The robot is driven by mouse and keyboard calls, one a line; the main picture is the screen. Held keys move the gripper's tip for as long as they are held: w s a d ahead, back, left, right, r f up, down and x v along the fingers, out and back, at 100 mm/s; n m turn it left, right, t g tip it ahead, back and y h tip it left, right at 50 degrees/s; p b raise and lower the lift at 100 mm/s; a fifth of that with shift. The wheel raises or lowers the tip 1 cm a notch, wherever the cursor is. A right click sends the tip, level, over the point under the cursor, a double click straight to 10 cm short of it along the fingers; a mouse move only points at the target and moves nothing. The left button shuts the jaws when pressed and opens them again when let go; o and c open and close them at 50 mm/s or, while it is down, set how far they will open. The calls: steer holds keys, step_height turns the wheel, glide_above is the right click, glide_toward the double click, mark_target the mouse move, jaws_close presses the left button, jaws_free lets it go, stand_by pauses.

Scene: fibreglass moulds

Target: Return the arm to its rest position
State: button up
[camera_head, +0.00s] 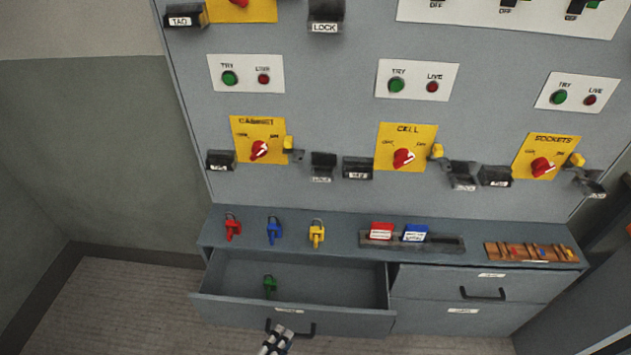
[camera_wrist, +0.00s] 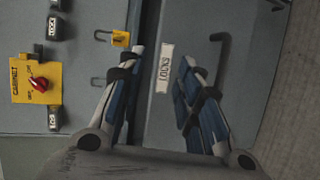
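My gripper (camera_head: 277,341) shows at the bottom of the head view, in front of the open left drawer (camera_head: 338,312) and close to its handle (camera_head: 291,329). In the wrist view my gripper (camera_wrist: 160,72) has its two blue-and-white fingers apart, with nothing held between them. A white label on the drawer front (camera_wrist: 165,68) shows between the fingers. The dark drawer handle (camera_wrist: 222,50) lies beyond the right finger, not between the fingers. I cannot tell from these views whether a finger touches the drawer.
A green padlock (camera_head: 270,285) lies in the open drawer. Red (camera_head: 233,229), blue (camera_head: 274,231) and yellow (camera_head: 317,234) padlocks are on the ledge, with tags (camera_head: 415,233) in a rack. The switch panel (camera_head: 330,120) rises behind. The floor at left (camera_head: 95,305) is clear.

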steer(key=w+d+r+m+g+h, duration=0.1)
steer(key=w+d+r+m+g, duration=0.2)
steer(key=r, duration=0.5)
steer(key=w+d+r+m+g+h, duration=0.1)
steer(key=d+r+m+g, duration=0.3)
steer(key=r, duration=0.5)
steer(key=w+d+r+m+g, duration=0.1)
steer(key=d+r+g, duration=0.35)
steer(key=r, duration=0.35)
steer(key=s+d+r+m+t+y, duration=0.1)
steer(key=s+d+r+y, duration=0.3)
steer(key=r, duration=0.5)
steer(key=s+d+r+m+t+y, duration=0.1)
steer(key=s+d+r+m+y, duration=0.3)
steer(key=s+d+r, duration=0.4)
steer(key=shift+s+r+t+y, duration=0.35)
steer(key=shift+r+y, duration=0.15)
steer(key=shift+r, duration=0.3)
